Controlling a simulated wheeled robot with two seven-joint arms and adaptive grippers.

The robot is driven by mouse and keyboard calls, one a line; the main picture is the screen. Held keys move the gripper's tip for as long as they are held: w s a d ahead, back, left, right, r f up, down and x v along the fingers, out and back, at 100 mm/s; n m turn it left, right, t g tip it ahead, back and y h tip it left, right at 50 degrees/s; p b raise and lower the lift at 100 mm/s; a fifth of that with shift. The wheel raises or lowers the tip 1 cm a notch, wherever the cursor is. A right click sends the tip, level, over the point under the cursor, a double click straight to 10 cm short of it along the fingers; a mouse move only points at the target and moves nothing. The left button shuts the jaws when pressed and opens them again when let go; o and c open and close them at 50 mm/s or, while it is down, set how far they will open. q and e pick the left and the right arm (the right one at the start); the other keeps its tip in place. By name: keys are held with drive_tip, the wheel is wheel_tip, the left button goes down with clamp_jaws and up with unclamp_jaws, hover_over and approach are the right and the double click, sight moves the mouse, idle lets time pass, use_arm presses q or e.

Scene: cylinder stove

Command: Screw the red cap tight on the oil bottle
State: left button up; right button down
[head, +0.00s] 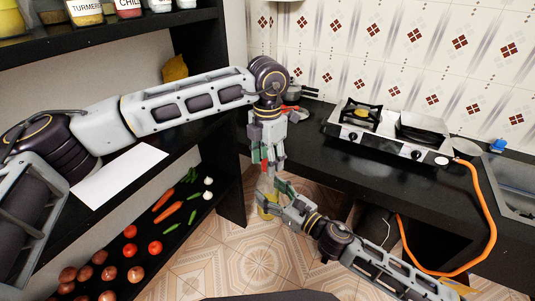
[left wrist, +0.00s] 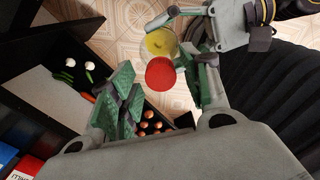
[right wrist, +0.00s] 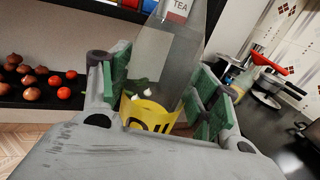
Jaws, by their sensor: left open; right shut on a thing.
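The clear oil bottle (head: 266,190) is held upright in the air. Its yellow label (right wrist: 150,115) shows in the right wrist view. My right gripper (head: 272,197) is shut on the bottle's body, with its green pads on either side in the right wrist view (right wrist: 160,95). The red cap (left wrist: 160,73) appears over the bottle's top in the left wrist view. How tightly it sits cannot be told. My left gripper (head: 266,158) points down from above and is open; in the left wrist view (left wrist: 160,90) the cap lies between its fingers, nearer the right one.
A black counter at right holds a gas stove (head: 388,130) with an orange hose (head: 488,205) and a pan (head: 294,93). A black shelf at left bears white paper (head: 118,175) and vegetables (head: 155,247). Jars (head: 85,10) stand on the upper shelf. Tiled floor lies open below the bottle.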

use_arm(q)
clamp_jaws()
idle(0.4)
drive_tip(key=shift+o, duration=0.5)
unclamp_jaws()
drive_tip(key=shift+r, duration=0.15)
wheel_tip(320, 180, up, 12)
drive_tip(key=shift+f, duration=0.2)
drive_tip(key=shift+d+f, duration=0.1)
idle(0.7)
